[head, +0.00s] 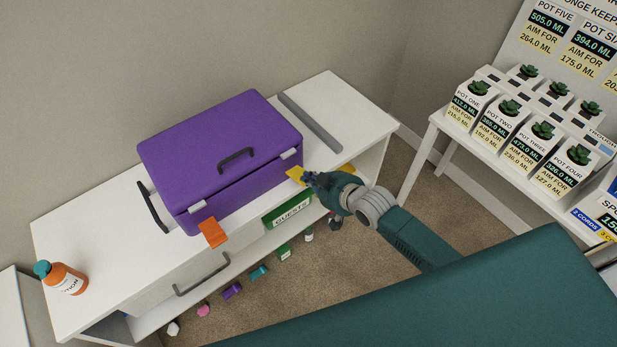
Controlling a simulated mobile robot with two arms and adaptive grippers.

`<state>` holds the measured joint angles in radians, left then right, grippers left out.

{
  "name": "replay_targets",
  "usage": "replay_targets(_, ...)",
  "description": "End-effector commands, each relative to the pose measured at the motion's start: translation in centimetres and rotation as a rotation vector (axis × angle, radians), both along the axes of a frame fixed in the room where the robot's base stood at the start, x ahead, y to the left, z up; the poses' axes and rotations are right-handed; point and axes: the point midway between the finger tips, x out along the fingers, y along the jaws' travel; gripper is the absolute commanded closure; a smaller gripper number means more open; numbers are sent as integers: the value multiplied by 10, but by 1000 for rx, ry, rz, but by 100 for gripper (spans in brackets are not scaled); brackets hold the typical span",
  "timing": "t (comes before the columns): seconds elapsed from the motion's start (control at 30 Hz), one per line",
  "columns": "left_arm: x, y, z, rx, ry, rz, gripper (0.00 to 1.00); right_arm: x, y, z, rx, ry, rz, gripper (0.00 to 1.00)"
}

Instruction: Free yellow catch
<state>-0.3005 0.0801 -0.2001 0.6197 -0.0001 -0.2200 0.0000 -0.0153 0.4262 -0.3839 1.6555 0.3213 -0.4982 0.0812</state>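A closed purple case (222,145) with a dark handle (237,158) on its front face lies on a white cabinet (90,225). A yellow catch (294,173) shows at the case's lower front right, below a pale grey clasp (289,154). An orange catch (212,233) hangs at the front left, below another pale clasp (197,205). My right gripper (308,177) is at the yellow catch and partly hides it. Its fingers are small and dark here, so I cannot tell if they touch or grip it. My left gripper is not in view.
A grey bar (309,121) lies on the cabinet's right. An orange bottle (62,279) stands at its left end. A white table (437,127) with potted plants stands right.

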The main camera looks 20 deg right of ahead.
Motion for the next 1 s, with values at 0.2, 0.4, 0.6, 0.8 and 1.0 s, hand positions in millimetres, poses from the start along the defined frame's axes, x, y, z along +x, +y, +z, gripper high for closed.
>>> replay_targets(0.2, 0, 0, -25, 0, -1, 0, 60, -7, -3, -15, 33, -92, 1, 100)
replay_targets(0.4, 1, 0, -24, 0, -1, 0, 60, -7, -3, -11, 38, -107, 1, 100)
replay_targets(0.6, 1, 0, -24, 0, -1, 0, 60, -7, -3, -11, 38, -107, 1, 100)
replay_targets(0.8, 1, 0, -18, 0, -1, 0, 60, -7, -3, -6, 37, -106, 1, 100)
replay_targets(1.0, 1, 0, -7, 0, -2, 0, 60, -7, -2, 4, 38, -105, 0, 100)
